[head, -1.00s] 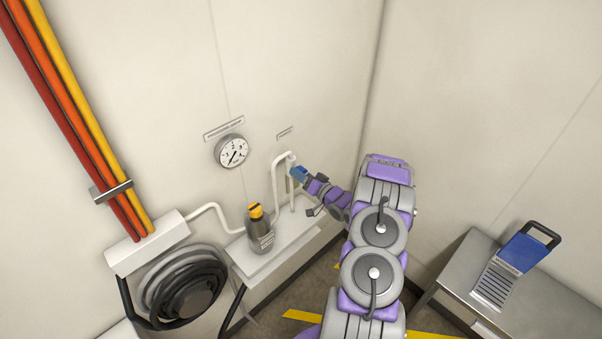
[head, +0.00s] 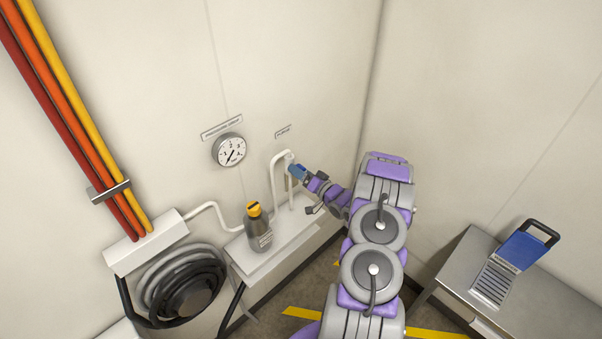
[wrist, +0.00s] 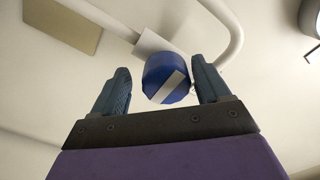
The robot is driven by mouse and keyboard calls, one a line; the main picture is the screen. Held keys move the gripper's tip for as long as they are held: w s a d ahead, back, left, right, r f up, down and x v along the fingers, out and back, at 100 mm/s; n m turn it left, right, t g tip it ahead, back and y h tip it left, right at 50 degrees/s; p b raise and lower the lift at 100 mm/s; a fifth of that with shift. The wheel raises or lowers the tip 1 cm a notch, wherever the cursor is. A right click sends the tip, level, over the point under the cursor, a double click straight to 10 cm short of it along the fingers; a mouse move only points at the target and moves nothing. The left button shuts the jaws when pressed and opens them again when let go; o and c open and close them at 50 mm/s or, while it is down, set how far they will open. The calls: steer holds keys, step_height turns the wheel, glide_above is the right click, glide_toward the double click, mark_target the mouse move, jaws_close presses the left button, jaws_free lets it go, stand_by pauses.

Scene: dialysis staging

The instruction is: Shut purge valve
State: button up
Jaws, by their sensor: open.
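The purge valve shows as a blue round knob (wrist: 167,70) with a white diagonal stripe across its face in the wrist view. It sits by a white bent pipe (wrist: 226,30). My gripper (wrist: 160,68) is open, with one finger on each side of the knob. A gap shows at the left finger; the right finger is very near the knob, and I cannot tell if it touches. In the head view my gripper (head: 298,172) is at the white pipe (head: 275,170) above the wall ledge, and its fingers and the knob blend into one small blue patch.
A dark bottle with a yellow top (head: 258,236) stands on the white ledge (head: 275,258), left of my gripper. A round gauge (head: 229,150) is on the wall above. A coiled black hose (head: 185,285) hangs lower left.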

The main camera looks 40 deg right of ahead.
steer(key=shift+a, duration=0.1)
steer(key=shift+s, duration=0.2)
steer(key=s+d+b, duration=0.1)
steer(key=s, duration=1.6)
steer(key=shift+d, duration=0.25)
steer(key=shift+w, duration=0.1)
